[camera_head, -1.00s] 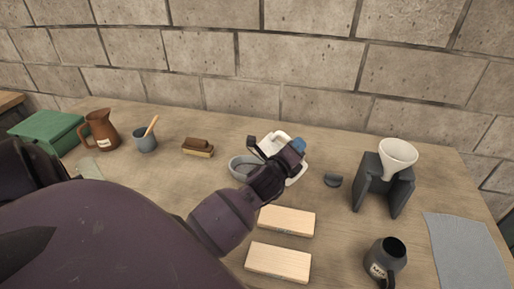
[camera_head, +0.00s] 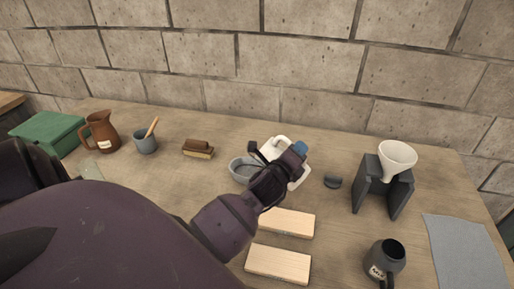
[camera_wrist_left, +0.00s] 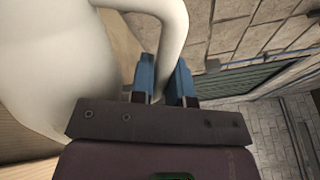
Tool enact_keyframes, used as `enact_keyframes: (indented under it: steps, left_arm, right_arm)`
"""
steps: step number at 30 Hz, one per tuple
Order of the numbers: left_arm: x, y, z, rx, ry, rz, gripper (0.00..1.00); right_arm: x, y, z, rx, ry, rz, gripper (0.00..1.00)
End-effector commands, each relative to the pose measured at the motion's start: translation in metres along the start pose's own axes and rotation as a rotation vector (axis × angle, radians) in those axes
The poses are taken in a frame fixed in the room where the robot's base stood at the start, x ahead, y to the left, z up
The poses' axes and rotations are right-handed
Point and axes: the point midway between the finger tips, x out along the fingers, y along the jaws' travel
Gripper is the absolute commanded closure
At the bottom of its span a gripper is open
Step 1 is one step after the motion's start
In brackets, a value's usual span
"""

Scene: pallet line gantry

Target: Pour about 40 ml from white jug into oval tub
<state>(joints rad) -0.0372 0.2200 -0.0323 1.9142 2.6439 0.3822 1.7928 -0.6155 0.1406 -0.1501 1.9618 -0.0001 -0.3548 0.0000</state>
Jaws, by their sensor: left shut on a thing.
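The white jug (camera_head: 273,147) is at the middle of the table, partly hidden behind my left gripper (camera_head: 283,155). In the left wrist view the jug's white body (camera_wrist_left: 65,60) fills the upper left, and its handle (camera_wrist_left: 172,35) runs down between the blue fingertips of my left gripper (camera_wrist_left: 162,82), which is shut on it. The grey oval tub (camera_head: 240,170) stands just left of the jug, its right part hidden by my gripper. The jug looks tilted toward the tub; I cannot tell whether liquid is flowing. My right gripper is not in view.
Two pale wooden blocks (camera_head: 278,263) lie in front. A white funnel on a dark stand (camera_head: 367,193), a dark mug (camera_head: 385,258) and a grey cloth (camera_head: 465,250) are at right. A brown pitcher (camera_head: 103,132), blue-grey cup (camera_head: 145,143) and brush (camera_head: 198,148) are at left.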

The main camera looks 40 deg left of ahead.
Motion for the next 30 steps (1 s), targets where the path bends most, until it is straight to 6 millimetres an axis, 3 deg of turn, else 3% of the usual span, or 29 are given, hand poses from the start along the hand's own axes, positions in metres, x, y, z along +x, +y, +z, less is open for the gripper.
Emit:
enact_keyframes:
  steps: [30]
  left_arm:
    - [0.001,-0.011,-0.016,-0.018,0.000,-0.003,1.00]
  right_arm:
    - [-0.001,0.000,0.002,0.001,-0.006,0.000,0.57]
